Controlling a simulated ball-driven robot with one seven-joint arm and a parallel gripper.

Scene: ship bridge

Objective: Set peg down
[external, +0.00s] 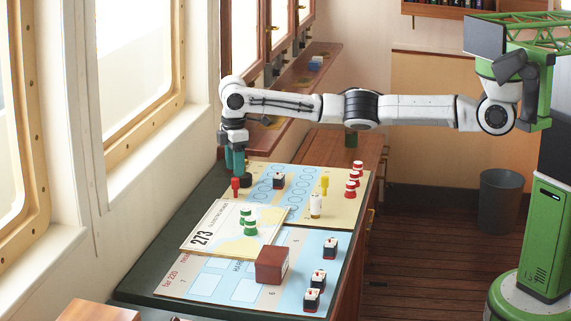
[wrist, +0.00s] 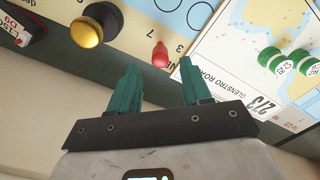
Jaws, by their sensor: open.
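The red peg (external: 235,187) stands upright near the left edge of the far chart board (external: 345,213). In the wrist view the red peg (wrist: 160,56) shows just beyond my fingertips, roughly centred between them. My gripper (external: 239,168) points down above and close to the peg, with its teal fingers apart and nothing seen between them. The same open fingers show in the wrist view (wrist: 158,68). A yellow peg (external: 325,183) stands further right on the far board.
A black disc with a brass top (wrist: 88,31) stands beside the red peg. Green-white pieces (external: 250,227) stand on the chart card (external: 205,238). Red-white pieces (external: 351,188), a white cylinder (external: 316,207), a brown box (external: 271,265) and several small ship blocks (external: 330,247) stand around.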

